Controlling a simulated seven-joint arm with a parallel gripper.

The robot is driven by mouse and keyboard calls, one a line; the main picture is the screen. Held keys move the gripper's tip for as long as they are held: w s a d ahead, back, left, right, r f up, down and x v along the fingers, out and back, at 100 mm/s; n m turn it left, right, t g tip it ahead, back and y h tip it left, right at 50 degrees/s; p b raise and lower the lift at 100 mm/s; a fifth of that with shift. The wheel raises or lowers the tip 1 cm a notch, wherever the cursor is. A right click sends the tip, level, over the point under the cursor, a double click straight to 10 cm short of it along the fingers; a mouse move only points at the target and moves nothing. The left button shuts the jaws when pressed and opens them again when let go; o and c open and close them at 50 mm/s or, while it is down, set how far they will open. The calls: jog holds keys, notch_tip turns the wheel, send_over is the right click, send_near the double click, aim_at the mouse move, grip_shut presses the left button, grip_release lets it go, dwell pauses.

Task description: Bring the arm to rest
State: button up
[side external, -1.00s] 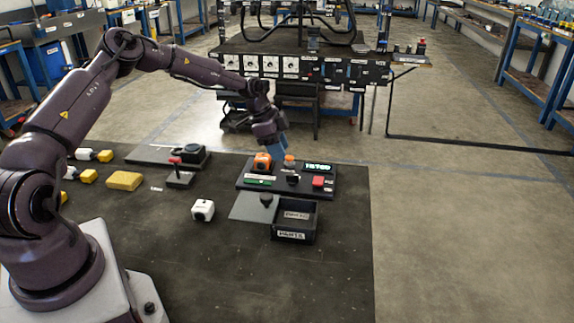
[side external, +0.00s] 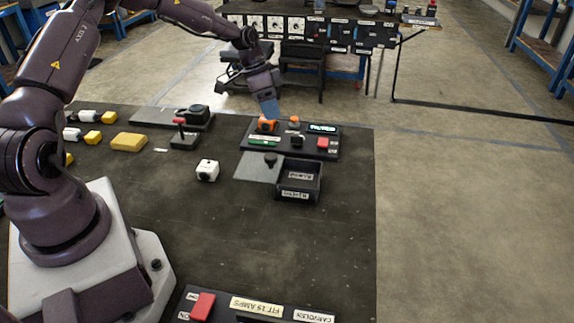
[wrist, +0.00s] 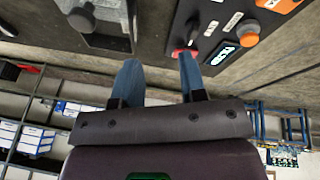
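My gripper (side external: 269,112) is at the end of my arm, pointing down above the back left of the black control panel (side external: 325,154). In the side view its blue fingers overlap the top of an orange part (side external: 267,126); I cannot tell whether they touch. In the wrist view my gripper (wrist: 160,68) has its two blue fingers apart with nothing between them. A red button shows partly behind the right fingertip.
In front of the panel stand an open black bin (side external: 299,180) and a grey plate (side external: 258,168). A white block (side external: 207,170), a yellow block (side external: 129,142) and a red-handled lever (side external: 180,131) lie left. Another panel with a red switch (side external: 202,306) is nearest. The mat's right front is clear.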

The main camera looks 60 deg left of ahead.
jog(key=s+d+r+n+t+y, duration=0.1)
jog(key=s+d+r, duration=0.4)
jog(key=s+r, duration=0.2)
jog(key=s+d+r+n+t+y, duration=0.1)
jog(key=s+d+r+n, duration=0.1)
jog(key=s+d+r, duration=0.4)
jog(key=s+d+r+n+t+y, duration=0.1)
jog(key=s+d+r+n, duration=0.1)
jog(key=s+d+r, duration=0.4)
jog(key=s+r, duration=0.3)
jog(key=s, duration=0.4)
jog(key=shift+s+r+t, duration=0.2)
jog(key=shift+t, duration=0.1)
